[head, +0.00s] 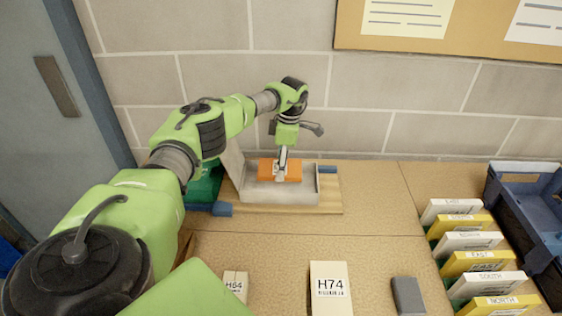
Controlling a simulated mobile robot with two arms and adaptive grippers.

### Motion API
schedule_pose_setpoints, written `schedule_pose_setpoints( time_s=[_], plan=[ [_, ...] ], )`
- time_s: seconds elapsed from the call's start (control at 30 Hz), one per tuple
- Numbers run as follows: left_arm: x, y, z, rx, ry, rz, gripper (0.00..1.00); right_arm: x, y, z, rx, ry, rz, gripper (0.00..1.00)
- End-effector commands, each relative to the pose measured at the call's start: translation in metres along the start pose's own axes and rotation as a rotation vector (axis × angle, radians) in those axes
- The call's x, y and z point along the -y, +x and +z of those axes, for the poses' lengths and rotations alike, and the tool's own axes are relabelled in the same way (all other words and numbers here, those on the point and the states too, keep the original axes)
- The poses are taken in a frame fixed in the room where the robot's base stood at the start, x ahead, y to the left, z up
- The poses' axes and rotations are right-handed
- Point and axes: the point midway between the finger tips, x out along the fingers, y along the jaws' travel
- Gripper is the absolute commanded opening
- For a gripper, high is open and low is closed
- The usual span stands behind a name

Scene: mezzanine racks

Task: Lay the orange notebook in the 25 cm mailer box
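The orange notebook (293,169) is inside or just above the open pale grey mailer box (280,195); its lower edge is hidden by the box's front wall, so I cannot tell if it touches the floor. The box's flap (233,162) stands up at its left. My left gripper (281,173) points down from above, its fingers closed on the notebook. My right gripper is not in view.
A green item (205,185) lies left. Labelled cards H64 (236,282) and H74 (330,290), a grey block (407,296), file cards (472,241) and a blue crate (525,205) surround clear table.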

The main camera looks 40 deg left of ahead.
Motion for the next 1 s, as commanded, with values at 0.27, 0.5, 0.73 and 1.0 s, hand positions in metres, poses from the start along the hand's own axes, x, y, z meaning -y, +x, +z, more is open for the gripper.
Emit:
schedule_pose_setpoints(
  time_s=[0.27, 0.5, 0.73, 1.0],
  plan=[
    [0.000, 0.032, 0.004, 0.001, -0.001, 0.000, 0.37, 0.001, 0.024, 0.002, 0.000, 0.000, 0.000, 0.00],
    [0.000, 0.052, 0.006, 0.001, -0.001, 0.001, 0.37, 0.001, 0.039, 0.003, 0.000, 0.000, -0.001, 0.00],
    [0.000, 0.060, 0.008, 0.001, -0.001, 0.000, 0.37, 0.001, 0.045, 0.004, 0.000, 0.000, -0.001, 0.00],
    [0.000, 0.060, 0.008, 0.001, 0.000, 0.000, 0.37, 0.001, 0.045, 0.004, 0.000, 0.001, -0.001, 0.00]
  ],
)
